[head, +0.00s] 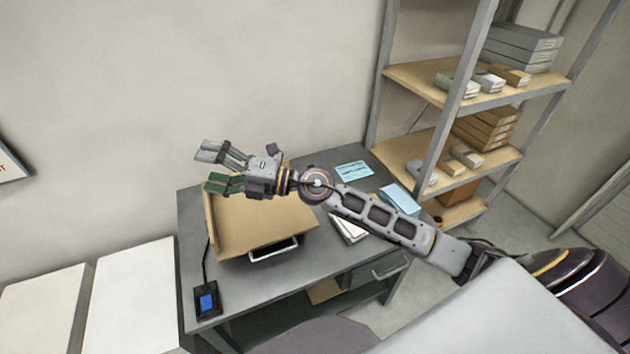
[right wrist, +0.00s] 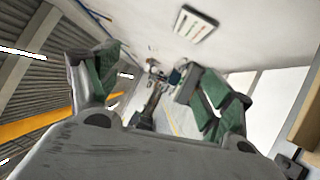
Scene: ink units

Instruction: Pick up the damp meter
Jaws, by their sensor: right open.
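A small black device with a blue screen (head: 207,302), with a cord running up from it, lies at the left front corner of the grey desk (head: 300,295). It looks like the damp meter, but I cannot be certain. My right gripper (head: 212,167) is open above the back left of the desk, over the far edge of a tan tray, well above and beyond the device. In the right wrist view my right gripper (right wrist: 160,88) shows its green finger pads wide apart, with nothing between them. My left gripper is not in view.
The tan tray (head: 228,238) with a metal handle stands on the desk. Blue papers (head: 353,170) and a blue box (head: 400,199) lie to its right. Shelves (head: 420,78) with boxes stand at the right. White panels (head: 135,295) are left of the desk.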

